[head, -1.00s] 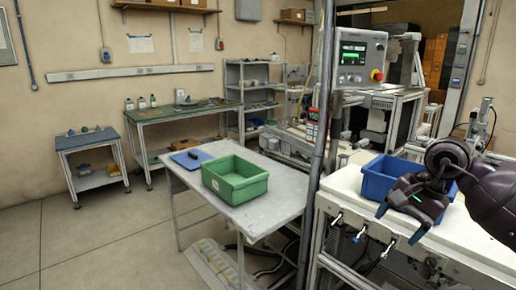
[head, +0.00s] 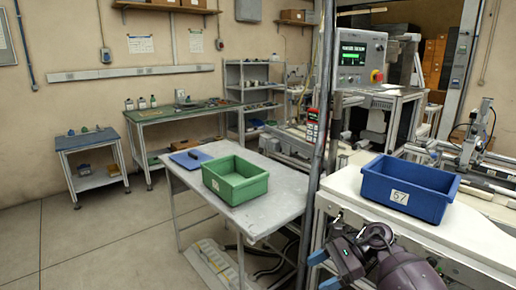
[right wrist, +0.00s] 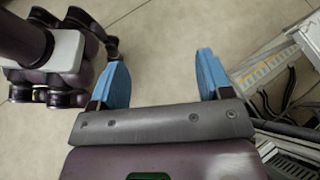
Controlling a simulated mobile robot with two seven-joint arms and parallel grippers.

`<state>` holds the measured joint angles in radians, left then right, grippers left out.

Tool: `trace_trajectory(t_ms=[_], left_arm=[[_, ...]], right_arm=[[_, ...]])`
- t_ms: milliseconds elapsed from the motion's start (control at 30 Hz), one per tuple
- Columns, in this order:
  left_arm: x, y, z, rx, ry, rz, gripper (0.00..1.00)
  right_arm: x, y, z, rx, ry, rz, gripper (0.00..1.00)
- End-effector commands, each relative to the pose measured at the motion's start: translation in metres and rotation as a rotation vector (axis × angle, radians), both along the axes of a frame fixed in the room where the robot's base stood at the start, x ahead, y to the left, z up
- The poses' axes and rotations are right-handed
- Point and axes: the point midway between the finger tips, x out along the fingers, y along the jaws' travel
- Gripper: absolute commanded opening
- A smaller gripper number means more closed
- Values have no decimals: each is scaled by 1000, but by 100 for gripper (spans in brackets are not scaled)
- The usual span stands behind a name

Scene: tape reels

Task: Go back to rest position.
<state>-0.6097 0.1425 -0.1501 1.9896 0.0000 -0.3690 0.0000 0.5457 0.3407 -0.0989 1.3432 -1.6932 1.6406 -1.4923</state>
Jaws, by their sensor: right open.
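My right gripper (head: 323,270) is low at the bottom of the head view, in front of the white bench (head: 470,235) and below its front edge. The right wrist view shows the gripper (right wrist: 163,78) with its two blue fingers wide apart and nothing between them, above the floor. My left gripper is not in the head view. A blue bin (head: 405,200) with a label reading 57 stands on the white bench, apart from the gripper. I see nothing in the visible part of its inside.
A grey table (head: 245,218) to the left holds a green bin (head: 236,190) and a blue clipboard (head: 190,158). A grey post (head: 318,130) stands between table and bench. A machine with a control screen (head: 360,55) is behind. Open floor (head: 110,235) lies at the left.

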Motion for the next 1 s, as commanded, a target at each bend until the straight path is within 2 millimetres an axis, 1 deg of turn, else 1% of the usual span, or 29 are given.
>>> trace_trajectory(t_ms=[33,267,400,533,667,800,900,1000], left_arm=[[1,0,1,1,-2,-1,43],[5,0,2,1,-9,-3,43],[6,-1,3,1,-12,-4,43],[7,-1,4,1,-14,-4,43],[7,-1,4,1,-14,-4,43],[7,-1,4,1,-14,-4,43],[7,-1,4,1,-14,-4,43],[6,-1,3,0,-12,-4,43]], right_arm=[[7,1,11,37,3,-42,72],[30,14,43,249,101,-236,72],[49,17,71,435,215,-383,72],[71,11,101,650,377,-532,72],[94,-4,127,873,577,-666,72],[118,-28,145,1114,823,-786,72],[133,-47,151,1283,1017,-855,72],[148,-68,151,1448,1226,-912,72]])
